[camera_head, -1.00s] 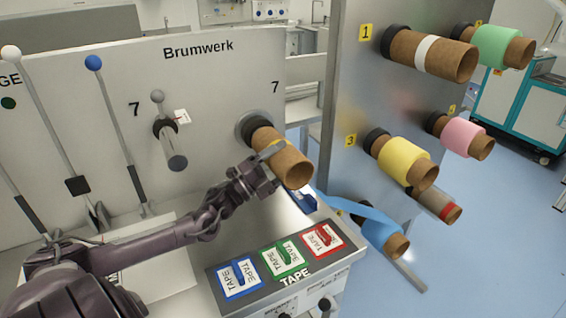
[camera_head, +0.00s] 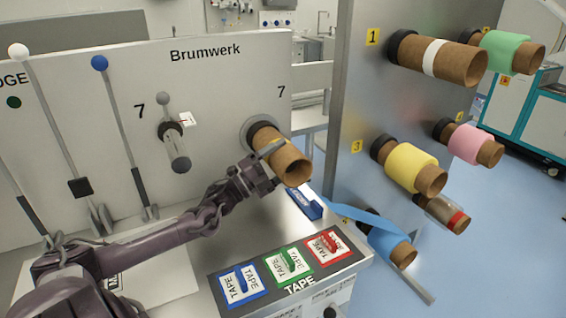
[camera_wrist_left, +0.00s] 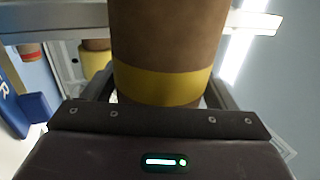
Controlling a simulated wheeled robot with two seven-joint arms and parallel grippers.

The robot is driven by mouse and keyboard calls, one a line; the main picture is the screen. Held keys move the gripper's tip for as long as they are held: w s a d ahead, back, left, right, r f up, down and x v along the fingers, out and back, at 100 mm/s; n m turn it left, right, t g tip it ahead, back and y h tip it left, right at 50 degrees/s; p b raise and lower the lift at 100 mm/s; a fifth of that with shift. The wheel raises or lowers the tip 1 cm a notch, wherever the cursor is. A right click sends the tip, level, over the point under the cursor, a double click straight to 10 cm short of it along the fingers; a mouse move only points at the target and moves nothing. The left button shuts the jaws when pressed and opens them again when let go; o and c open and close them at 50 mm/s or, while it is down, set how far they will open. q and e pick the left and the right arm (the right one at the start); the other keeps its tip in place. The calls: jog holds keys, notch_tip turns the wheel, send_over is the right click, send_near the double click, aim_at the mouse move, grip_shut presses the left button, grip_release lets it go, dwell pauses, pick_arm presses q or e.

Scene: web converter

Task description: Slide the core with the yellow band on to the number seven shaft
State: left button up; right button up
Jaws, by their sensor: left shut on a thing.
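The brown core with the yellow band (camera_head: 291,166) points out from the machine panel beside the right-hand number 7. Its far end is at the dark collar (camera_head: 256,132) of the number seven shaft, and the shaft itself is hidden. My left gripper (camera_head: 268,164) is shut on the core from the left and below. In the left wrist view the core (camera_wrist_left: 168,35) stands between the fingers, with its yellow band (camera_wrist_left: 165,86) just beyond the gripper body. I cannot tell from the picture whether the core touches the collar. My right gripper is not in view.
A rack panel (camera_head: 357,105) on the right carries several cores with coloured rolls. A tape tray (camera_head: 355,262) lies below my arm.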

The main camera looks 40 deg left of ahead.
pick_arm(q)
jog(key=o, duration=1.1)
jog(key=shift+c, duration=0.2)
jog(key=shift+f, duration=0.1)
jog(key=shift+s+a+f, duration=0.1)
jog(key=shift+s, duration=0.15)
jog(key=v, duration=0.7)
jog(key=shift+b, duration=0.35)
jog(key=shift+s, duration=0.15)
